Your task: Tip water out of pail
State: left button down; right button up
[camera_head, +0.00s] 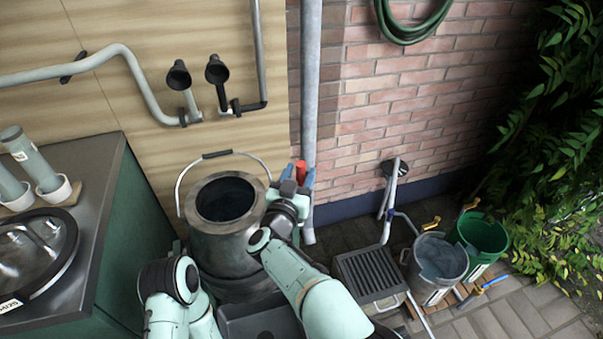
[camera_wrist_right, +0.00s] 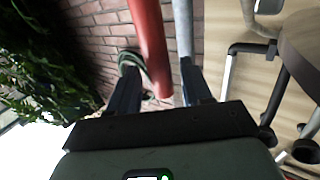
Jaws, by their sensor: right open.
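My right gripper (camera_head: 299,177) is open beside the big metal churn, well left of both pails. A red upright bar (camera_head: 300,168) shows at its fingers. In the right wrist view the red bar (camera_wrist_right: 150,45) runs between the open fingers; contact cannot be told. My left gripper is out of view.
The metal churn (camera_head: 222,255) with a raised handle stands left of my right gripper. A drainpipe (camera_head: 310,80) runs down the wall behind. A slatted grate (camera_head: 372,275) lies between churn and pails. A counter (camera_head: 95,215) fills the left; foliage (camera_head: 565,120) hangs at right.

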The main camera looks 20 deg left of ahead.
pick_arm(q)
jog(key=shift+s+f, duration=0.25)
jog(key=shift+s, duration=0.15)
pick_arm(e)
jog(key=shift+w, duration=0.8)
grip_shut()
jog(key=shift+s+d, duration=0.1)
jog(key=shift+s, duration=0.05)
